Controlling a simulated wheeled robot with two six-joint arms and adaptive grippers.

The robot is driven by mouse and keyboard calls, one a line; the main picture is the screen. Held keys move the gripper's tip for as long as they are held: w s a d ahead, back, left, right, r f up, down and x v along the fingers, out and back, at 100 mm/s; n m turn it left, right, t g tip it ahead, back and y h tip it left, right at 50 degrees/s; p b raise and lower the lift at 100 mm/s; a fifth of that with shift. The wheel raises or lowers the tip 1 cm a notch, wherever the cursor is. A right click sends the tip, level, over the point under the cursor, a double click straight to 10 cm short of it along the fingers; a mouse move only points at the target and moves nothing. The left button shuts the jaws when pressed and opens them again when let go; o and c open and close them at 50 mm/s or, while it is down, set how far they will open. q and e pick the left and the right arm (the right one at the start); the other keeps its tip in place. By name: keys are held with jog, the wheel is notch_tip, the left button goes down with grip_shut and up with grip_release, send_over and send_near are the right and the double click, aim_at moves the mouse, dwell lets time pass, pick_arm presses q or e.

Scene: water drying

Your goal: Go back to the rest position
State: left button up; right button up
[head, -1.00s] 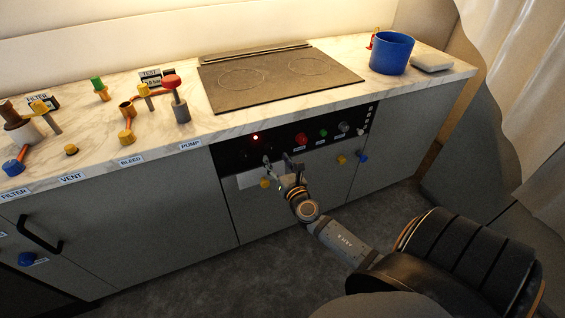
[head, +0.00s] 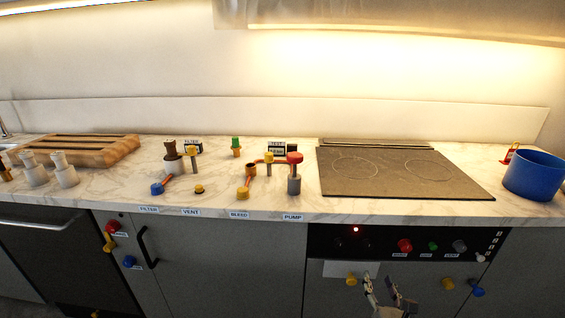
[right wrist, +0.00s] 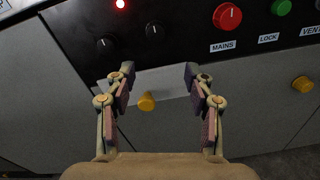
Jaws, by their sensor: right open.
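My right gripper (head: 388,292) is at the bottom of the head view, in front of the grey cabinet below the black control panel (head: 330,240). In the right wrist view my right gripper (right wrist: 158,85) has its two fingers wide apart with nothing between them. A yellow knob (right wrist: 146,101) on the cabinet front shows beyond the fingers, below the panel. The red MAINS knob (right wrist: 227,16) is to the upper right and a red light (right wrist: 120,4) is lit. My left gripper is in neither view.
The marble counter (head: 400,209) holds a dark cooktop (head: 400,172), a blue pot (head: 535,175) at the right, coloured valves and pipes in the middle, and a wooden board (head: 85,150) at the left. A black door handle (head: 147,247) and several coloured knobs stick out from the cabinet fronts.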

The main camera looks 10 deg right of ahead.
jog(key=s+d+f+m+g+p, duration=0.1)
jog(key=s+f+m+g+p, duration=0.15)
jog(key=s+f+m, duration=0.45)
jog(key=s+d+f+m+g+p, duration=0.1)
jog(key=s+f+m+g+p, duration=0.2)
jog(key=f, duration=0.8)
jog(key=s+d+f+m+g+p, duration=0.1)
jog(key=s+f+m+g, duration=0.4)
jog(key=f, duration=0.5)
jog(key=s+a+f+m+g+y+p, duration=0.1)
jog(key=s+a+f+m, duration=0.2)
jog(key=s+m, duration=0.2)
jog(key=s+a+f+m+g+y+p, duration=0.1)
jog(key=s+m, duration=0.4)
jog(key=s, duration=0.5)
jog(key=s+a+f+m+g+y+p, duration=0.1)
jog(key=s+a+f+m+g, duration=0.2)
jog(key=s+a+f+m, duration=0.2)
jog(key=s+f, duration=0.1)
jog(key=s, duration=0.1)
jog(key=shift+s+a+y, duration=0.2)
jog(key=shift+s+y, duration=0.1)
jog(key=shift+s, duration=0.05)
jog(key=shift+f+g, duration=0.1)
jog(key=shift+g, duration=0.15)
